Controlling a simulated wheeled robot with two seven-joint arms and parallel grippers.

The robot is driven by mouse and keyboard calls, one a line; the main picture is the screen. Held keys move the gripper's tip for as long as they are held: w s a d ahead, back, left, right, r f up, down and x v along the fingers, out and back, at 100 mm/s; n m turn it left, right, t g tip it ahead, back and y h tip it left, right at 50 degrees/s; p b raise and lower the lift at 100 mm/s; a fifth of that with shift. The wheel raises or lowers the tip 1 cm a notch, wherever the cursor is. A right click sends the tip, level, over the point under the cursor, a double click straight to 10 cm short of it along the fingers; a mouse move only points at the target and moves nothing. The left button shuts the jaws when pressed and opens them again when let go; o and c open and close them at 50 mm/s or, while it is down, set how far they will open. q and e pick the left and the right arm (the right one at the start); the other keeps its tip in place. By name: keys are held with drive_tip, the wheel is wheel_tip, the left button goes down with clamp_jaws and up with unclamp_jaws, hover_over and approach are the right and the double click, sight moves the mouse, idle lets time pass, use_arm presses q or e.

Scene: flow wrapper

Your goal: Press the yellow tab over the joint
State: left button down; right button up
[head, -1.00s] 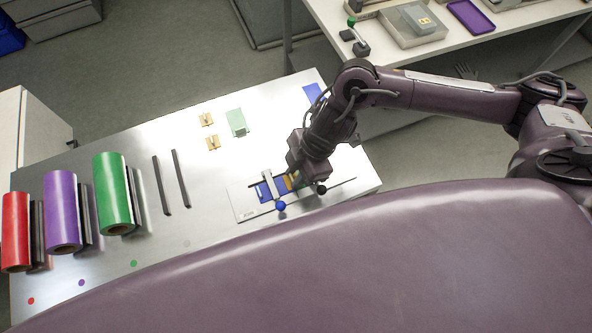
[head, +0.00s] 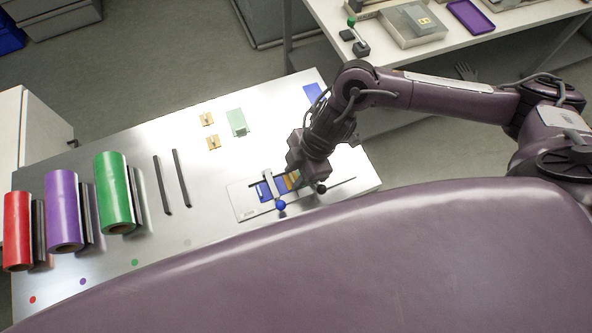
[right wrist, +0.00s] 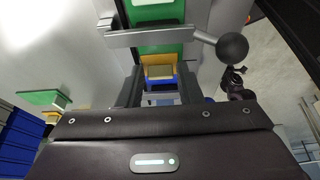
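The yellow tab (right wrist: 160,60) shows in the right wrist view between my right gripper's two dark fingers (right wrist: 161,92), which appear shut on its raised block. It lies low over the film strip, with green film (right wrist: 155,42) beyond it and blue (right wrist: 160,83) on the near side. The joint itself is hidden under it, and I cannot tell how firmly it touches. In the head view my right gripper (head: 303,178) is down at the plate (head: 247,210), beside the yellow tab (head: 292,180) and blue film (head: 264,191). My left gripper is not in view.
Clamp bars with a blue knob (head: 281,206) and a black knob (head: 321,188) stand close to the gripper. Spare tabs (head: 212,143) and a pale green piece (head: 237,122) lie behind. Red, purple and green rolls (head: 113,195) stand at the left.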

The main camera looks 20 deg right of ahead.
drive_tip(key=shift+o, duration=1)
drive_tip(key=shift+s+f, duration=0.15)
drive_tip(key=shift+d+r, duration=0.1)
drive_tip(key=shift+r, duration=0.15)
drive_tip(key=v, duration=0.7)
drive_tip(key=shift+r, duration=0.25)
drive_tip(key=shift+d, duration=0.1)
